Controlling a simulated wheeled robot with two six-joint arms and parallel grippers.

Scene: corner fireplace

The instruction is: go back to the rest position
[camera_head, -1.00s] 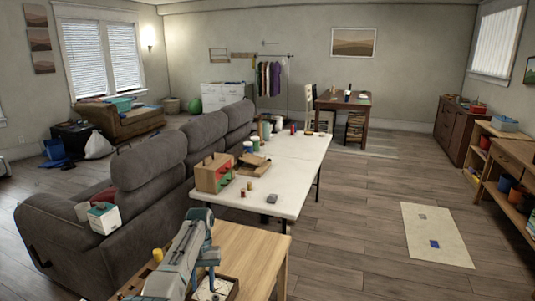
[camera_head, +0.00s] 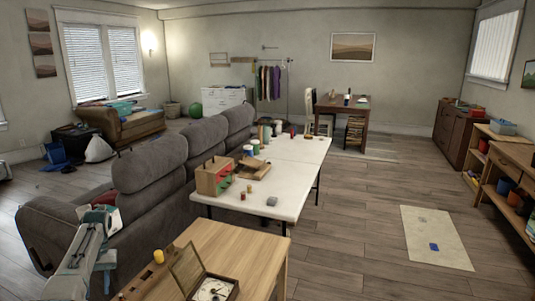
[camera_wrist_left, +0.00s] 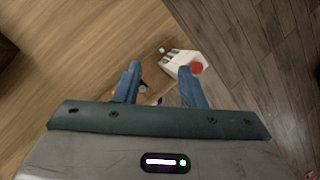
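My left gripper (camera_head: 107,282) hangs at the lower left of the head view, left of the near wooden table. Its blue fingers also show in the left wrist view (camera_wrist_left: 161,84), well apart with nothing held between them. Beyond the fingers in the wrist view is a white box (camera_wrist_left: 182,62) with a red round spot, and some small items that are unclear. My right gripper is in no view.
The near wooden table (camera_head: 245,255) carries an open-lidded box (camera_head: 188,268) and a yellow cylinder (camera_head: 158,256). A long white table (camera_head: 290,175) stands behind it, beside a grey sofa (camera_head: 150,175). Floor on the right is clear around a beige mat (camera_head: 435,225).

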